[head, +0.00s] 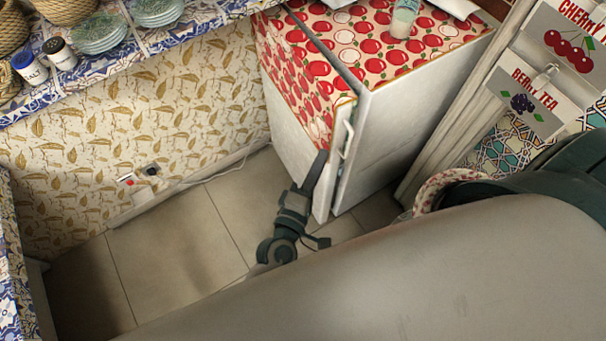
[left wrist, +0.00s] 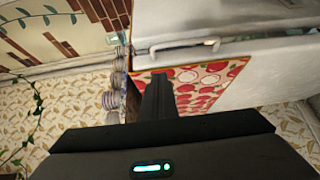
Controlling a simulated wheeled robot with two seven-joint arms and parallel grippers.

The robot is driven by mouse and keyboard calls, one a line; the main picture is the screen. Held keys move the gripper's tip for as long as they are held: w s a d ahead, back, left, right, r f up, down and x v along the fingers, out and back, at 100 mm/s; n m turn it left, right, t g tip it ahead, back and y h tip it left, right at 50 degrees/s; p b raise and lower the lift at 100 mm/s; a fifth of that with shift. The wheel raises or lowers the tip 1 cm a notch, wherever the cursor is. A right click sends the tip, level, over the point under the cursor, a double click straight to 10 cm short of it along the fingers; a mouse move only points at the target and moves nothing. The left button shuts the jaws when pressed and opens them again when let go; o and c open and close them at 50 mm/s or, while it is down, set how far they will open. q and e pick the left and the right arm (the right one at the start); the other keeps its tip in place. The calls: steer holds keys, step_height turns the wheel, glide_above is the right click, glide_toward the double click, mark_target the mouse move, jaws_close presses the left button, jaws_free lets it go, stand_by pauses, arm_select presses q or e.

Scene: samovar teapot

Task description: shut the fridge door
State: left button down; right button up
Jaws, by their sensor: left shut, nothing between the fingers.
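The white fridge (head: 290,165) stands at the upper middle of the head view, with a red apple-patterned cloth (head: 297,85) over it. In the left wrist view the shut fingers (left wrist: 157,97) point at the cloth, below the handle (left wrist: 185,45). Contact is unclear. My right gripper is out of view.
A tiled shelf (head: 150,45) with plates, baskets and jars runs along the upper left. A glass (head: 404,18) stands on the fridge top. A socket with a cord (head: 150,171) is on the left wall. The tiled floor (head: 180,235) left of my gripper is clear.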

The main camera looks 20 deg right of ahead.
arm_select(q)
steer(key=b+v, duration=0.2)
steer(key=v, duration=0.7)
steer(key=shift+s+a, duration=0.25)
